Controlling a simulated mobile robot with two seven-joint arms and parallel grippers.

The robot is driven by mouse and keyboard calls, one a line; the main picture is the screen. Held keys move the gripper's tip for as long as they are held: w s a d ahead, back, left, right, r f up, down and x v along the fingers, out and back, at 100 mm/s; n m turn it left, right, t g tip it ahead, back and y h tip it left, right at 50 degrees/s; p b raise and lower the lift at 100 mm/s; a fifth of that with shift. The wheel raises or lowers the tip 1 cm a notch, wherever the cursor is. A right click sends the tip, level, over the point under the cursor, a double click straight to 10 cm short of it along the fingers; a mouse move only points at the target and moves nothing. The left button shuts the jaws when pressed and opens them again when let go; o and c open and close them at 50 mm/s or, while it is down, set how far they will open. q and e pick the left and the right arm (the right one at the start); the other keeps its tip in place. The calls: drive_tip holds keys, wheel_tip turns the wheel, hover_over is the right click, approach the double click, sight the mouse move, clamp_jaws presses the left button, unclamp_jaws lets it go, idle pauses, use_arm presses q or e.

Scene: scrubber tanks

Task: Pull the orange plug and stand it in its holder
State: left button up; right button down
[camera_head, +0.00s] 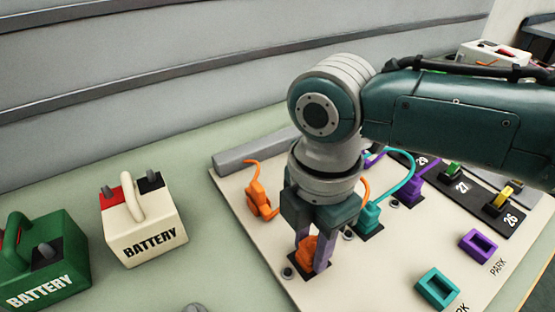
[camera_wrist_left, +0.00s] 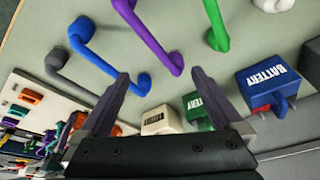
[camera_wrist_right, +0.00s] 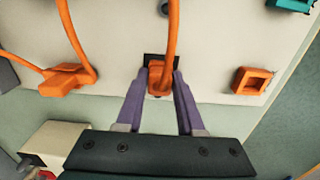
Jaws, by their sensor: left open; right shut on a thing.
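The orange plug (camera_head: 308,246) sits upright at a dark socket plate near the front left of the pale board. My right gripper (camera_head: 313,264) points down with its fingers on either side of it, shut on it. In the right wrist view, the orange plug (camera_wrist_right: 159,80) shows between the fingertips, with its orange cable rising from it. An orange square holder (camera_wrist_right: 252,81) lies on the board to the right there; it looks empty. My left gripper (camera_wrist_left: 162,84) is open and empty in the left wrist view, above the green surface.
Another orange cabled piece (camera_head: 262,200) stands on the board at left. Teal (camera_head: 369,215) and purple plugs (camera_head: 410,187) stand behind my right gripper. Teal (camera_head: 437,288) and purple holders (camera_head: 478,245) lie at right. White (camera_head: 145,225) and green batteries (camera_head: 40,262) stand left of the board.

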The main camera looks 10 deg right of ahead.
sight(312, 244)
idle(0.9)
unclamp_jaws()
idle(0.4)
drive_tip(key=shift+r, duration=0.1)
use_arm(q)
drive_tip(key=shift+r+p, duration=0.95)
use_arm(e)
wheel_tip(312, 244, up, 10)
drive_tip(key=shift+f, duration=0.1)
